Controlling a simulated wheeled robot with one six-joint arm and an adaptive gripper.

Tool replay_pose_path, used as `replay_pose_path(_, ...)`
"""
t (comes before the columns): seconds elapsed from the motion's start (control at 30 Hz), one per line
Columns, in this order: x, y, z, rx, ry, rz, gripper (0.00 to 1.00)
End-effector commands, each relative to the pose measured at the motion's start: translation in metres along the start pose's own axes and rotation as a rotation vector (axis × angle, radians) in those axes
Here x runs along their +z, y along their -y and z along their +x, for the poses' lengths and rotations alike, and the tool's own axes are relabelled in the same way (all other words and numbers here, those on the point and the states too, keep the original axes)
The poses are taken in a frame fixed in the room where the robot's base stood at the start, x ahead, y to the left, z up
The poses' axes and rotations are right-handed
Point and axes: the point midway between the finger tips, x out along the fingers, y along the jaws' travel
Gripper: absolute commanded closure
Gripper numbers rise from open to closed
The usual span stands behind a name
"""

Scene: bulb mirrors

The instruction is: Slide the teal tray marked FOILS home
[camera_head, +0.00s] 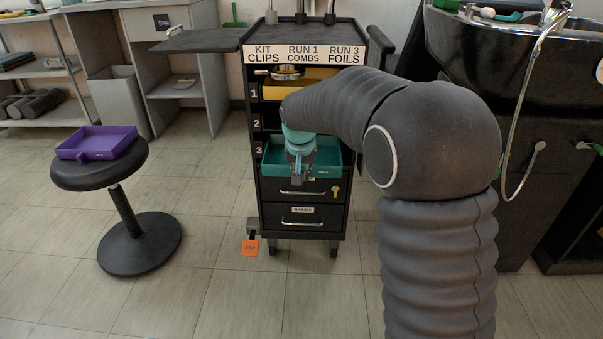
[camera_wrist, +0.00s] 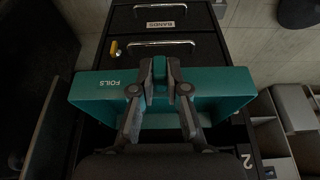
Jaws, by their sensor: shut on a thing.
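The teal tray marked FOILS (camera_head: 327,160) sits in the slot labelled 3 of the black trolley (camera_head: 254,200), its front part standing out past the trolley face. In the wrist view the tray (camera_wrist: 222,80) spans the middle, with FOILS lettered on its face. In the wrist view my gripper's fingers (camera_wrist: 160,72) close on the small teal handle at the middle of that face. How far the tray reaches into the slot is hidden.
A yellow tray (camera_head: 287,91) sits in slot 1, and slot 2 looks dark. Closed drawers (camera_head: 302,213) lie below the teal tray. A purple tray (camera_head: 97,143) rests on a black stool (camera_head: 75,176) to the left. A basin unit (camera_head: 520,100) stands right. Floor in front is clear.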

Motion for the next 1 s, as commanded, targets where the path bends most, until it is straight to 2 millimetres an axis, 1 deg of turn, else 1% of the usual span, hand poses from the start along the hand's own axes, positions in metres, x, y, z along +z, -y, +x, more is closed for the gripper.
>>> replay_pose_path(1.0, -0.033, 0.0, 0.011, 0.0, 0.0, 0.001, 1.0)
